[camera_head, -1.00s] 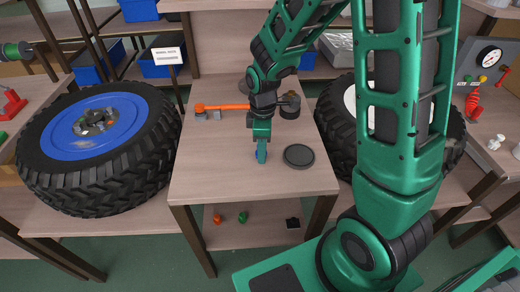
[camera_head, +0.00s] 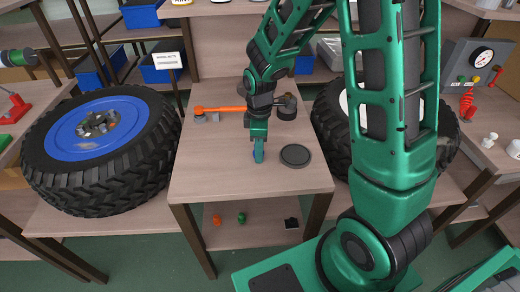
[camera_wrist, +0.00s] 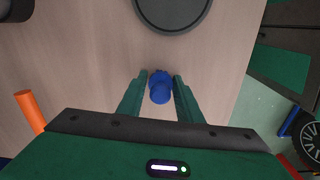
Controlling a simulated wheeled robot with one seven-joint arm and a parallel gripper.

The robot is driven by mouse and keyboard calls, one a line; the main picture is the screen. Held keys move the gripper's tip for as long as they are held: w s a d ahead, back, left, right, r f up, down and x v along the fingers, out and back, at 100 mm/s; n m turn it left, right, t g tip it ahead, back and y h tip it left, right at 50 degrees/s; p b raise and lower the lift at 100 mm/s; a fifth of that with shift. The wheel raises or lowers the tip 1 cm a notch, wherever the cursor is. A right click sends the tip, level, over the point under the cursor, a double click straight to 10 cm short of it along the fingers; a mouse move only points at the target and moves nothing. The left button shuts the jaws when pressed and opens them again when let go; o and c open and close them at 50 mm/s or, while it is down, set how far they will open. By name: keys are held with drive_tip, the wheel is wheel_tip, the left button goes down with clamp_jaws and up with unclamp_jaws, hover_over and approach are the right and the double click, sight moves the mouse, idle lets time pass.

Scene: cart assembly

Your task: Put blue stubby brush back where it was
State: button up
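The blue stubby brush (camera_wrist: 160,88) is upright between the two green fingers of my gripper (camera_wrist: 160,85), with little or no gap on either side. The fingers appear shut on it. In the head view, my gripper (camera_head: 258,152) points down over the front middle of the workbench (camera_head: 215,175), and only a little of the blue brush (camera_head: 258,157) shows at the fingertips. The brush is at or just above the bench top; I cannot tell which. Its lower end is hidden.
A dark round disc (camera_head: 296,155) lies just right of my gripper. An orange-handled hammer (camera_head: 220,109) and a dark round item (camera_head: 287,108) lie behind. Large wheels (camera_head: 100,150) flank the bench. The bench's front left is clear.

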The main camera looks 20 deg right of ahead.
drive_tip(key=shift+s+a+f, duration=0.25)
drive_tip(key=shift+s+f, duration=0.1)
drive_tip(key=shift+s, duration=0.25)
drive_tip(key=shift+w+r, duration=0.2)
drive_tip(key=shift+w, duration=0.05)
drive_tip(key=shift+w+r, duration=0.8)
drive_tip(key=shift+r, duration=0.1)
drive_tip(key=r, duration=0.7)
drive_tip(key=s+r, duration=0.1)
drive_tip(key=r, duration=0.2)
drive_tip(key=shift+d+r, duration=0.2)
drive_tip(key=shift+r, duration=0.15)
drive_tip(key=s+d+r+m, duration=0.2)
drive_tip(key=s+d+m, duration=0.6)
drive_tip(key=s, duration=0.3)
drive_tip(key=s+d+r+m, duration=0.1)
drive_tip(key=s+d+m, duration=0.8)
drive_tip(key=s+m, duration=0.2)
drive_tip(key=shift+s+r, duration=0.4)
drive_tip(key=shift+s, duration=0.25)
